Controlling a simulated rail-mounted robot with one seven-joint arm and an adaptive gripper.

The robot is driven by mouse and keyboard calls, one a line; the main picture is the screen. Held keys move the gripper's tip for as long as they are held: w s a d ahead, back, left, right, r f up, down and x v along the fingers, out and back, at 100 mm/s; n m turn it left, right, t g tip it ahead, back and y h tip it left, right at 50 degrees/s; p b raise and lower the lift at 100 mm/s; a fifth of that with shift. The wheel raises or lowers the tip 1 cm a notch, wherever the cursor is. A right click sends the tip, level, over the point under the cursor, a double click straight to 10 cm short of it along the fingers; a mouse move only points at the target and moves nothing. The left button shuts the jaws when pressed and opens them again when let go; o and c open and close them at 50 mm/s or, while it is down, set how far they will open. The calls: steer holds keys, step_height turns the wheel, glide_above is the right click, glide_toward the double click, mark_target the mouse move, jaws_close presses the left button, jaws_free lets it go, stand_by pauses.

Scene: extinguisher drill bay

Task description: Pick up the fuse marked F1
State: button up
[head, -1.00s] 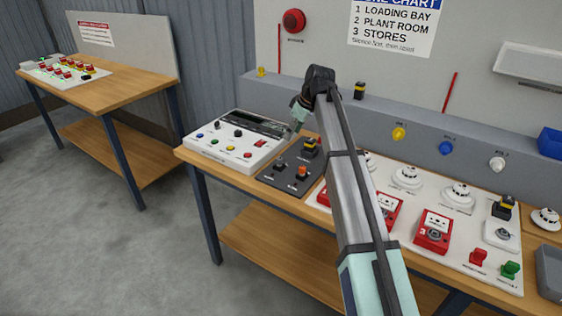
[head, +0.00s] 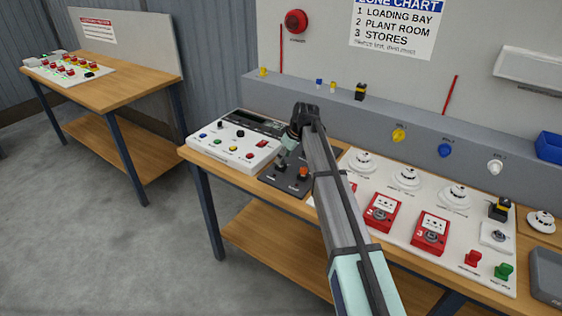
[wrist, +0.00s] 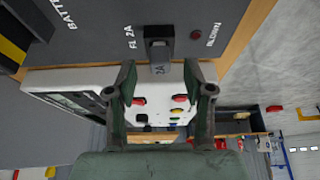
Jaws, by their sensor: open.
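The fuse marked F1 (wrist: 160,58) is a small dark grey block with "2A" on its end. It stands on the dark panel (wrist: 100,45), beside the printed label "F1 2A". In the wrist view my gripper (wrist: 167,90) is open and empty. Its two fingertips lie just below the fuse in the picture, one to each side; I see no contact. In the head view my gripper (head: 287,150) is over the left part of the dark panel (head: 290,186). The fuse there (head: 281,167) is small and close below the fingers. My arm hides part of the panel.
A small red lamp (wrist: 196,34) marked "BLOWN" is beside the fuse. An orange knob (head: 303,173) stands on the same panel. The white control panel (head: 235,140) adjoins on the left. Red call points (head: 382,212) and detectors are on the right. The wooden edge (head: 225,171) is in front.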

steer(key=shift+x, duration=0.95)
steer(key=c, duration=0.9)
steer(key=shift+r, duration=0.2)
